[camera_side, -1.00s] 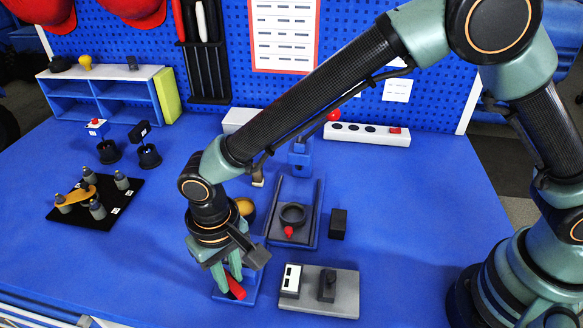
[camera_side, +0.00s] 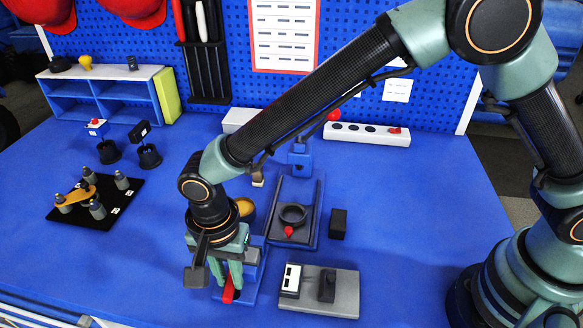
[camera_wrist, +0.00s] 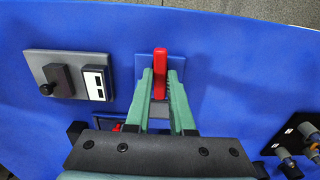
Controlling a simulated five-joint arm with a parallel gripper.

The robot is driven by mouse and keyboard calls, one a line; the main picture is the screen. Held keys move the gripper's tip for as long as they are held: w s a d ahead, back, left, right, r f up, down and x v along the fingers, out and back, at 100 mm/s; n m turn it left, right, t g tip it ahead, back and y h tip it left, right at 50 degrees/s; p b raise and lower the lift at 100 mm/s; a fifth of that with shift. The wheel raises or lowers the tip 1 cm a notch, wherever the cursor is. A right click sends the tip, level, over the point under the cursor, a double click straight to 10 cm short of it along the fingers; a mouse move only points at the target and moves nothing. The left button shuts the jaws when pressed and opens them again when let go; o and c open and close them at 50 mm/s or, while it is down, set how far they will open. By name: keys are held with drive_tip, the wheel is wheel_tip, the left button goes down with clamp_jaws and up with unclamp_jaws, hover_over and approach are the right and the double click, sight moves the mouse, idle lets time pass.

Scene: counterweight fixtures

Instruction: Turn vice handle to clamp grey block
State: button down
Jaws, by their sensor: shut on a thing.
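The red vice handle (camera_side: 228,291) sits at the front of the blue vice (camera_side: 247,296) near the table's front edge. My gripper (camera_side: 226,282) points down, with its green fingers shut on the handle. In the wrist view the handle (camera_wrist: 160,62) stands between my fingertips (camera_wrist: 160,76) and points up the picture, over the vice's blue base (camera_wrist: 178,66). A grey surface (camera_wrist: 158,112) shows between the fingers. I cannot tell whether it is the grey block or part of the vice. My gripper hides most of the vice from the side.
A grey plate (camera_side: 345,292) with a white block and a black knob lies close to the vice's right. Behind it are a blue-grey slide fixture (camera_side: 303,189) and a black block (camera_side: 338,224). A black board (camera_side: 92,211) with several posts lies left.

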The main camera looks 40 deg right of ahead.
sight(230, 280)
drive_tip(key=shift+m, duration=0.8)
idle(0.6)
drive_tip(key=c, duration=0.8)
unclamp_jaws()
wheel_tip(230, 280, up, 12)
